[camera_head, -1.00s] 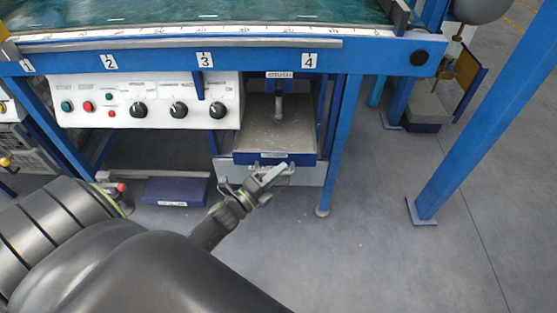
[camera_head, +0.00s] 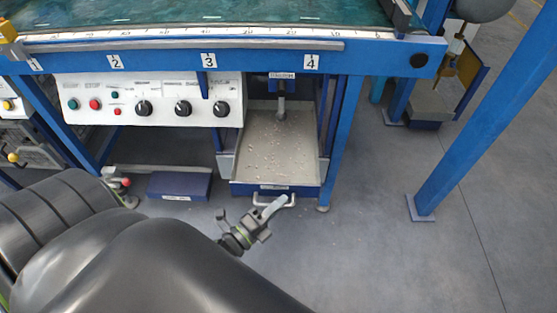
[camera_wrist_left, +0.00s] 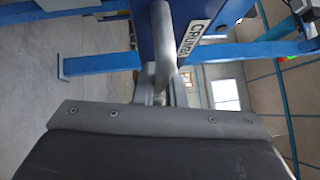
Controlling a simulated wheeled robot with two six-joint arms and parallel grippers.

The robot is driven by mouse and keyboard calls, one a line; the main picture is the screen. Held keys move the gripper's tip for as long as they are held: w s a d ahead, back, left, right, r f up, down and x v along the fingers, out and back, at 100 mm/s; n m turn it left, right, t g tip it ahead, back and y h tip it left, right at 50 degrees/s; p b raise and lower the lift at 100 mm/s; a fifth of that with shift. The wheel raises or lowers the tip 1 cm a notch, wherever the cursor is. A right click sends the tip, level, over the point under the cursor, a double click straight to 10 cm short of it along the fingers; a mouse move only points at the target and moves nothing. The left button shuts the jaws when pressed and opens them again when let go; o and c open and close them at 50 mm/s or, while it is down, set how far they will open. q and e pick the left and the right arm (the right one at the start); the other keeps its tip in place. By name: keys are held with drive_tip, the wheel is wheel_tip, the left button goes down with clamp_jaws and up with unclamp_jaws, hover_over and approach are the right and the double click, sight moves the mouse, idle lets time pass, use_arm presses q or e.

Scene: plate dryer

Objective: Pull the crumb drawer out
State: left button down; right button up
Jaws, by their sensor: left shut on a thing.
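The crumb drawer (camera_head: 272,155) is a grey tray with scattered crumbs, under the machine at label 4. It stands well out toward me, with its blue front (camera_head: 250,187) facing my side. My left gripper (camera_head: 270,208) is at the drawer's light metal handle (camera_head: 289,201) and is shut on it. In the left wrist view the handle (camera_wrist_left: 164,45) runs down between the fingers, beside the blue front with its "CRUMB" label (camera_wrist_left: 192,38). The fingertips are partly hidden there. My right gripper is not in view.
A white control panel (camera_head: 150,99) with knobs and buttons is left of the drawer. A blue box (camera_head: 180,186) lies below it. A blue table leg (camera_head: 343,140) stands close to the drawer's right. The floor in front and to the right is clear.

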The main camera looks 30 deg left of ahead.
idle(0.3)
use_arm(q)
drive_tip(key=c, duration=1.5)
unclamp_jaws()
drive_tip(key=shift+s, duration=0.1)
drive_tip(key=v, duration=1.7)
drive_tip(key=shift+s, duration=0.15)
drive_tip(key=shift+f, duration=0.1)
